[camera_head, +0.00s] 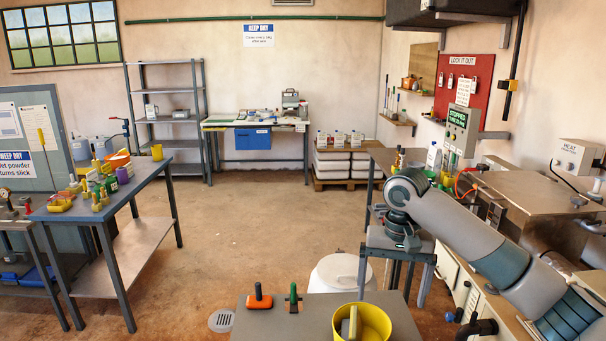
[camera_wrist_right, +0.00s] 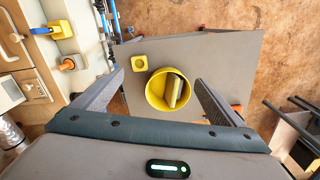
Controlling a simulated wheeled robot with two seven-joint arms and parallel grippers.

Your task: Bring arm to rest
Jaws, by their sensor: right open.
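My right arm (camera_head: 455,225) reaches in from the right in the head view and bends down at the wrist. Its gripper (camera_head: 391,300) points downward with its two fingers spread wide and nothing between them. In the right wrist view the fingers (camera_wrist_right: 158,92) show on either side of a yellow bucket (camera_wrist_right: 168,108), which sits further down on a grey tabletop (camera_wrist_right: 220,60). The bucket (camera_head: 340,325) also shows at the bottom of the head view, with a yellowish block-like item (camera_head: 350,322) inside. My left gripper is not in view.
Steel benches and cabinets (camera_head: 530,205) line the right side. A cluttered table (camera_head: 140,190) stands left. The middle floor (camera_head: 250,230) is clear.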

